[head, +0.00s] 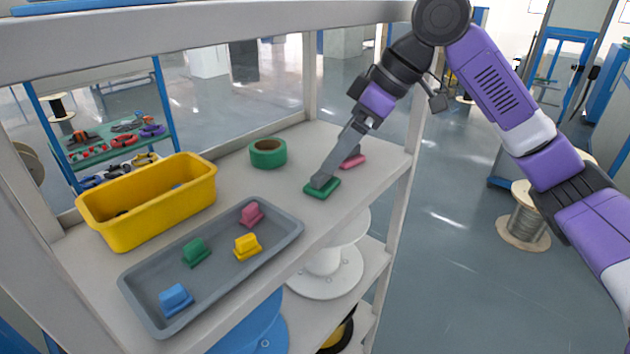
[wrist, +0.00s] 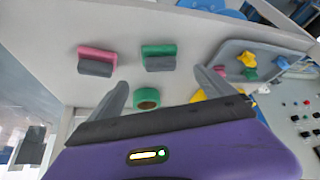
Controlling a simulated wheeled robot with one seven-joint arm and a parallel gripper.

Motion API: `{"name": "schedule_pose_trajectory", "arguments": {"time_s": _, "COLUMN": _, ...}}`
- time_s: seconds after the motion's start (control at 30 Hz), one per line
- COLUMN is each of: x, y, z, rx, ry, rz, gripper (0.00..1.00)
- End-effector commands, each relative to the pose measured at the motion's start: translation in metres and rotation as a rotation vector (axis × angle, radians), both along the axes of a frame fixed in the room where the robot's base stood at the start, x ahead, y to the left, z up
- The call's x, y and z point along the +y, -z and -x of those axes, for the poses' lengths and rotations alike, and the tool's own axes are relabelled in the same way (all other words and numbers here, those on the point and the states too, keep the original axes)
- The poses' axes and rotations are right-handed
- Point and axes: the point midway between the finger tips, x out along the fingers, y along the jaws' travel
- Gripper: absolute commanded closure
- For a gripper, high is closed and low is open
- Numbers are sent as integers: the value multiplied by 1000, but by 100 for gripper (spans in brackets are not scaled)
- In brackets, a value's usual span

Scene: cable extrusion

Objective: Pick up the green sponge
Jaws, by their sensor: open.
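The green sponge (head: 329,191) lies on the shelf top near its front edge, with a dark grey part on it. In the wrist view the green sponge (wrist: 158,49) is beyond the fingertips, roughly centred between them. My gripper (head: 326,170) reaches down from the upper right, its fingers overlapping the grey part in the head view. In the wrist view my gripper (wrist: 161,78) is open, fingers spread wide, with nothing held. I cannot tell from the head view whether a finger touches the sponge.
A pink sponge (head: 353,162) lies just behind, partly hidden by my gripper. A green tape roll (head: 268,154) stands left of them. A grey tray (head: 146,312) with several coloured pieces and a yellow bin (head: 150,222) fill the left. A shelf post (head: 403,190) stands at the right.

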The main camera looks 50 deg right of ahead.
Motion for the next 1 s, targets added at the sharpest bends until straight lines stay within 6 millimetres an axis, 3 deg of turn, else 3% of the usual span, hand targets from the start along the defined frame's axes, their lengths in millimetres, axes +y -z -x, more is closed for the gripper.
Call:
{"name": "schedule_pose_trajectory", "arguments": {"time_s": 0.63, "x": 14, "y": 62, "z": -30, "rx": 8, "ry": -1, "rz": 2, "gripper": 6}}
{"name": "schedule_pose_trajectory", "arguments": {"time_s": 0.93, "x": 15, "y": 67, "z": -32, "rx": 5, "ry": 0, "rz": 3, "gripper": 6}}
{"name": "schedule_pose_trajectory", "arguments": {"time_s": 1.0, "x": 15, "y": 67, "z": -32, "rx": 5, "ry": 0, "rz": 3, "gripper": 18}}
